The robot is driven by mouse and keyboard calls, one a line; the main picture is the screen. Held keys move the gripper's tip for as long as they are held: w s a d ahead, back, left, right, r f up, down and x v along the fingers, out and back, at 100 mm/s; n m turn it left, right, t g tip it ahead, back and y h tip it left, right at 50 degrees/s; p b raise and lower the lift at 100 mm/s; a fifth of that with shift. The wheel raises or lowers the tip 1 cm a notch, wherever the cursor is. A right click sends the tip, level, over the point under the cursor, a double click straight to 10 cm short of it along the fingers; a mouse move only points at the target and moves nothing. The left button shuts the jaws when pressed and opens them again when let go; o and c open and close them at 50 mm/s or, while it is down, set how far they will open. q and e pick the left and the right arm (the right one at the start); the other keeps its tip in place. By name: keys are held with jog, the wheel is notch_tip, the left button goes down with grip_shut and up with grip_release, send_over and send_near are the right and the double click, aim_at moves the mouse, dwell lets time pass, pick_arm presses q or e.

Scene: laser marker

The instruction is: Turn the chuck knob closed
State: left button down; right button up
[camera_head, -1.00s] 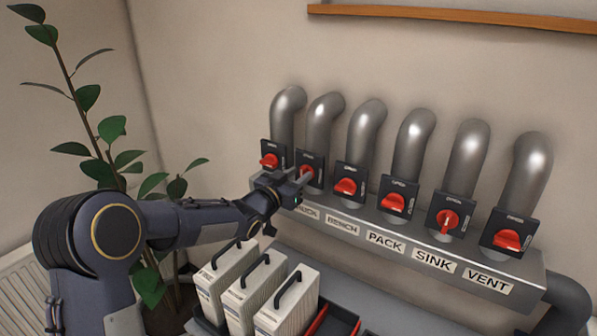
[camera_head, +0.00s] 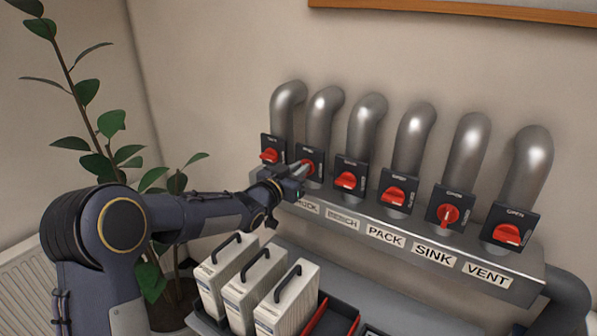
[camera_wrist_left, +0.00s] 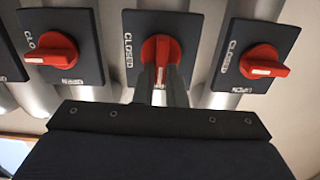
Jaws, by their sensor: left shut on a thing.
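The chuck knob (camera_head: 307,166) is red on a dark square plate, second from the left in the row, above a partly hidden label ending in "UCK" (camera_head: 308,206). My left gripper (camera_head: 299,171) reaches it from the front left and is shut on it. In the left wrist view the chuck knob (camera_wrist_left: 161,48) is in the middle, with the fingers of my left gripper (camera_wrist_left: 160,84) on either side of its grip. Its white mark runs upright in that view. "CLOSED" (camera_wrist_left: 129,50) is printed to the left of it there. My right gripper is out of view.
Similar red knobs flank it closely: one at the far left (camera_head: 269,155) and the bench knob (camera_head: 346,179). Pipes rise behind the row. White cases with black handles (camera_head: 241,292) stand below my left forearm. A leafy plant (camera_head: 104,164) stands behind the arm.

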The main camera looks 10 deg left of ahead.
pick_arm(q)
jog(key=m+b, duration=0.5)
jog(key=f+m+b, duration=0.1)
jog(key=m+b, duration=0.4)
jog(key=m, duration=0.1)
jog(key=d+m+b, duration=0.1)
jog(key=m+b, duration=0.4)
jog(key=m, duration=0.1)
jog(key=shift+s+d+f+b, duration=0.1)
jog(key=shift+s+f+b, duration=0.1)
jog(key=shift+b, duration=0.1)
jog(key=shift+m, duration=0.4)
jog(key=c, duration=1.5)
grip_release()
jog(key=b+v, duration=0.1)
jog(key=v, duration=0.7)
